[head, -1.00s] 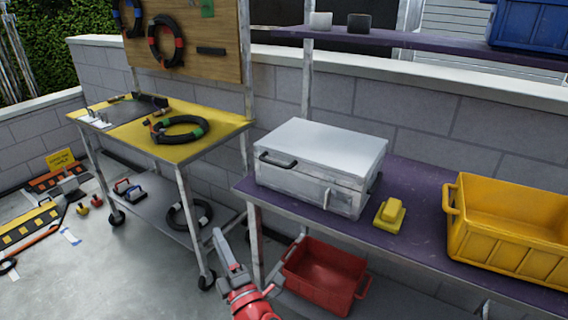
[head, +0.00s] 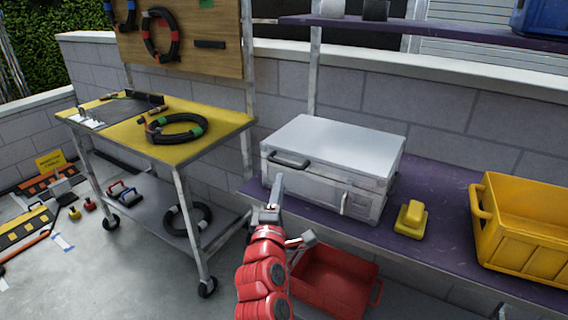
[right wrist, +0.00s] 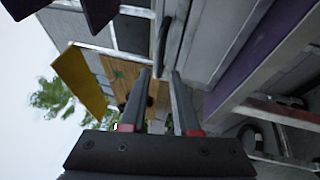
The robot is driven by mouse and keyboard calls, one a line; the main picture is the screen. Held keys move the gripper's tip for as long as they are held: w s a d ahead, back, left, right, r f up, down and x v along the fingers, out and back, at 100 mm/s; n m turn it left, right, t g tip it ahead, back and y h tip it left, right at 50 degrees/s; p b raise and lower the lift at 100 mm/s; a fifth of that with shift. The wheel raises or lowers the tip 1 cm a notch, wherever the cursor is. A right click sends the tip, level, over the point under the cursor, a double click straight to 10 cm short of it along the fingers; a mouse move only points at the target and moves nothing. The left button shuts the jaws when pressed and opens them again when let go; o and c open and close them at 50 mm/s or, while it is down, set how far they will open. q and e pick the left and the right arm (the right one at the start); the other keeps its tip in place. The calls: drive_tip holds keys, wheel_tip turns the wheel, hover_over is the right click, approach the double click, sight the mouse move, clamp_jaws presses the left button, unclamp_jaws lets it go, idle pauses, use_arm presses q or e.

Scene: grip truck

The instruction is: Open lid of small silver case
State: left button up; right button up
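The small silver case (head: 335,147) sits on the purple bench with its lid down. A dark handle (head: 288,159) is on its front at the left, and a metal latch (head: 345,203) is at the front right. My right gripper (head: 278,180) is just in front of the case's front left, below the handle. In the right wrist view, its two fingers (right wrist: 160,73) stand apart with nothing between them. The case's side and dark handle (right wrist: 164,42) appear just beyond the fingertips. I cannot tell whether they touch. My left gripper is not in view.
A yellow block (head: 411,219) and a yellow bin (head: 525,240) stand right of the case on the purple bench (head: 440,200). A red crate (head: 335,285) is below. A yellow-topped cart (head: 205,127) stands left. A purple shelf (head: 430,38) hangs above.

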sight(284, 164)
drive_tip(key=x, duration=0.8)
drive_tip(key=shift+w+d+r, duration=0.15)
drive_tip(key=shift+w, duration=0.15)
drive_tip(key=shift+c, duration=0.2)
clamp_jaws()
idle(0.8)
